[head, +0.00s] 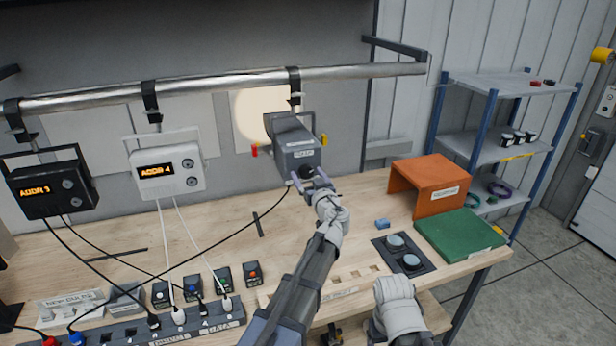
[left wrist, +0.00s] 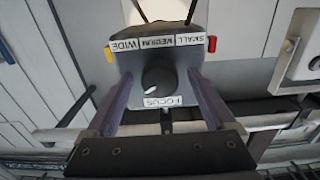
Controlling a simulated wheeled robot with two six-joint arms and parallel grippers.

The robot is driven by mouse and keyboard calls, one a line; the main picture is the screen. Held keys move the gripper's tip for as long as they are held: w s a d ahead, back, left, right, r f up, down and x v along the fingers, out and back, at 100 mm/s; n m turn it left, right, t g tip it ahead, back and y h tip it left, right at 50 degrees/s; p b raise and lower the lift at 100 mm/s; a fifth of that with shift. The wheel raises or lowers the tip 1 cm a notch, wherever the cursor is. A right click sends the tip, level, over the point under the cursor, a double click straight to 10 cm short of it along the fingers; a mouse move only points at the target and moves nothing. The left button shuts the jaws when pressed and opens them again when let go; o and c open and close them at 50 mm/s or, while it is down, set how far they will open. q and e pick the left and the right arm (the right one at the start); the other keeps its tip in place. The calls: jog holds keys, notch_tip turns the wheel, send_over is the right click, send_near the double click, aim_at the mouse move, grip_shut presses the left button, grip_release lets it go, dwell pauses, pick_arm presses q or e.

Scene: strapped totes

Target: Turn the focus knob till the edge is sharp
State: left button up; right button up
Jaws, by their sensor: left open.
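The grey spotlight (head: 296,140) hangs from the rail. Its black focus knob (left wrist: 160,77) shows in the left wrist view above a FOCUS label (left wrist: 163,102), with a white pointer mark aimed to the lower left. My left gripper (head: 308,177) is at the back of the spotlight; it also shows in the left wrist view (left wrist: 152,80). It is open, with one finger on each side of the knob and visible gaps between. A pale round light spot (head: 250,110) lies on the wall panel, partly hidden by the spotlight; its edge looks soft.
A yellow tab and a red tab flank the spotlight. A white ADDR 4 fixture (head: 165,165) and a black ADDR 3 fixture (head: 52,190) hang to the left. Cables cross the bench (head: 215,225). An orange cover (head: 428,187) and green board (head: 458,237) lie right.

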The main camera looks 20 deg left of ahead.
pick_arm(q)
jog(key=shift+c, duration=0.2)
jog(key=c, duration=1.3)
jog(key=shift+m, duration=2)
jog(key=o, duration=1.3)
jog(key=shift+o, duration=0.2)
jog(key=v, duration=0.7)
jog(key=shift+s+d, duration=0.2)
jog(key=shift+s, duration=0.15)
